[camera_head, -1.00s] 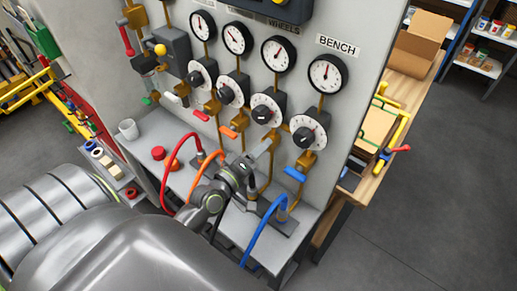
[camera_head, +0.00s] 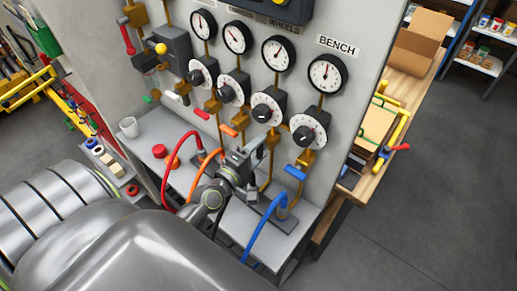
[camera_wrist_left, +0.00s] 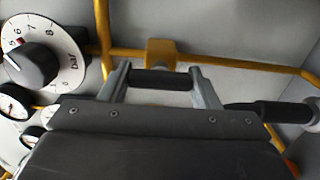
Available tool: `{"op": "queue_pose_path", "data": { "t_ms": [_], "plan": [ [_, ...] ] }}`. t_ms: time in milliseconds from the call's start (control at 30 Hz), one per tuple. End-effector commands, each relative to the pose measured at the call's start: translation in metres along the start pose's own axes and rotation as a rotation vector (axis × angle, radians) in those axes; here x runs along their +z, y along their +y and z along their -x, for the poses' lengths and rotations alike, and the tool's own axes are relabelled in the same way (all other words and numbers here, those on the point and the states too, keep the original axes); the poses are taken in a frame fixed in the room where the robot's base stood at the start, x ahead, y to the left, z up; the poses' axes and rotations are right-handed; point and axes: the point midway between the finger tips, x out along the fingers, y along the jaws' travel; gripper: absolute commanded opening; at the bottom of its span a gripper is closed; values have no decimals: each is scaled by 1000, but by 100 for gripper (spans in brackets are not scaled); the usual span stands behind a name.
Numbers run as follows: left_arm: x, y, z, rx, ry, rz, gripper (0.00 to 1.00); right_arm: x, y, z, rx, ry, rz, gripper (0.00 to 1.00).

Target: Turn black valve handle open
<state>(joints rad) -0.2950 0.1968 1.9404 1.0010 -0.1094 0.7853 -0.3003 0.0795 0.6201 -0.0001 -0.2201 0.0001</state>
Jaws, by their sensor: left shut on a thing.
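The black valve handle (camera_wrist_left: 160,80) lies level in the left wrist view, in front of a brass valve body (camera_wrist_left: 161,52) on a yellow pipe. The two grey fingers of my left gripper (camera_wrist_left: 160,86) stand at its two ends, and the gripper is shut on it. In the head view my left gripper (camera_head: 244,156) is at the panel, below the third dial from the left, and hides the handle. Red (camera_head: 201,114), orange (camera_head: 228,131) and blue (camera_head: 295,172) handles show on the neighbouring valves. My right gripper is not in view.
Red (camera_head: 168,170), orange (camera_head: 193,180) and blue (camera_head: 258,232) hoses arch over the shelf close to my left arm. Round gauges (camera_head: 326,73) and numbered dials (camera_head: 309,129) cover the panel above. A white cup (camera_head: 128,127) stands on the shelf's left end.

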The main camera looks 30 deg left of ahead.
Motion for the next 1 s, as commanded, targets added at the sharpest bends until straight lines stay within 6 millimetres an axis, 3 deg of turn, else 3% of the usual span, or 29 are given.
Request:
{"op": "queue_pose_path", "data": {
  "t_ms": [300,333,467,1000],
  "plan": [
    [0,0,0,0,1,6,34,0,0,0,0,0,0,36],
    [0,0,0,0,1,6,60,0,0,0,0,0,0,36],
    [0,0,0,0,0,5,77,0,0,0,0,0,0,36],
    [0,-2,6,-1,0,2,78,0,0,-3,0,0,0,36]
  ]
}}
